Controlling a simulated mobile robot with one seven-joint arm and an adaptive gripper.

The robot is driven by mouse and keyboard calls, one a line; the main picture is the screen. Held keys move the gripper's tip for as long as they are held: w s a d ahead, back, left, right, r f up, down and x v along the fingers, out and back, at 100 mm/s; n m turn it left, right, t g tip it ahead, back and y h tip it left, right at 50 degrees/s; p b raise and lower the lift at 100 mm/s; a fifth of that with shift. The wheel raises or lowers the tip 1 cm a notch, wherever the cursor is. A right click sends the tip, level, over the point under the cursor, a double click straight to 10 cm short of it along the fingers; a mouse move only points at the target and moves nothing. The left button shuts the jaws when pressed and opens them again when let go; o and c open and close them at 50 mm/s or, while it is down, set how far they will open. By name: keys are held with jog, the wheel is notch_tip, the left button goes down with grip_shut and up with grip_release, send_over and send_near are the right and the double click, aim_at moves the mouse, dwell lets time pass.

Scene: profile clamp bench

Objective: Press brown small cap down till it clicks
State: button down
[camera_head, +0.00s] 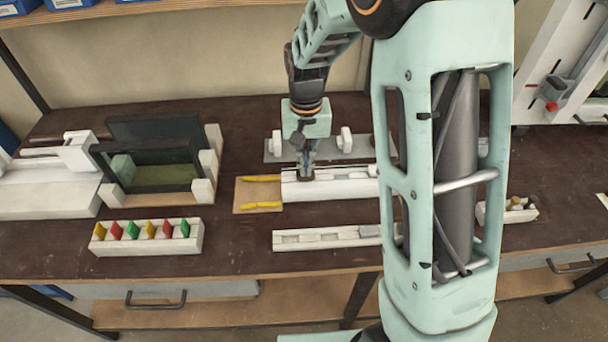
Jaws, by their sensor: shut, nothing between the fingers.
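A white profile block (335,187) lies across the middle of the bench, partly hidden on its right by my arm. My gripper (306,172) points down at the left part of the block, with its fingers shut and nothing held between them. A small dark brown piece, which looks like the brown small cap (305,178), shows right under the fingertips on top of the block. The fingertips look to be touching it or very close. I cannot tell from this view whether the cap sits flush.
A tan mat (258,205) with yellow pieces lies left of the block. A second white rail (325,238) lies in front. A white rack (147,237) with coloured clips and a dark-framed fixture (150,160) stand left. Bare bench shows around the rack.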

jog(key=shift+f, duration=0.15)
dwell(0.3)
jog(key=shift+r+p, duration=2.45)
jog(key=shift+r, duration=1.1)
jog(key=shift+w, duration=0.1)
